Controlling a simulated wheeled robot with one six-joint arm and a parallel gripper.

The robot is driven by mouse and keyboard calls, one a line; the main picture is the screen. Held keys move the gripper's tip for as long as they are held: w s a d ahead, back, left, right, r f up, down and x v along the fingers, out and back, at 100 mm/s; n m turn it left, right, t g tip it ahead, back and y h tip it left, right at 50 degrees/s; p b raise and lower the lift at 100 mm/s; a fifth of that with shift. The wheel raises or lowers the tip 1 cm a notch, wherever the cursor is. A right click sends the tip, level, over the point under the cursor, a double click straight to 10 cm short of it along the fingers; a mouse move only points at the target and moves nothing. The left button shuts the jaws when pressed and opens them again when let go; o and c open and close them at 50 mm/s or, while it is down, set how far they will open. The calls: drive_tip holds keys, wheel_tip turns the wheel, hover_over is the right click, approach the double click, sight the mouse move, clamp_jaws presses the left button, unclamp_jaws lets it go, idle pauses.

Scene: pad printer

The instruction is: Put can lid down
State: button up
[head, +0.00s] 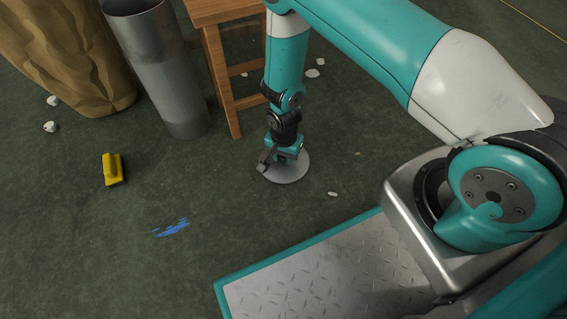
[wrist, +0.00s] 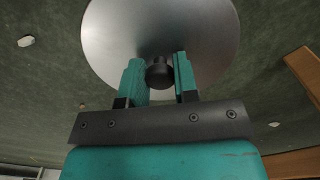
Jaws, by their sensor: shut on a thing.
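The can lid (head: 289,174) is a round grey metal disc with a dark knob. In the head view it is low, at or close above the green floor, just right of the stool; I cannot tell whether it touches the floor. My gripper (head: 283,157) is above it, pointing down. In the wrist view the lid (wrist: 115,40) fills the upper middle, and my gripper (wrist: 160,76) has its two teal fingers shut on the lid's dark knob (wrist: 159,74).
A tall grey metal can (head: 160,70) stands left of a wooden stool (head: 222,70). A brown sack (head: 70,55) is at the far left. The floor around the lid is mostly clear.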

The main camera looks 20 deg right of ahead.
sight(284, 161)
drive_tip(key=shift+f+b, duration=0.55)
drive_tip(key=shift+f, duration=0.85)
drive_tip(key=shift+f, duration=0.2)
drive_tip(key=o, duration=0.9)
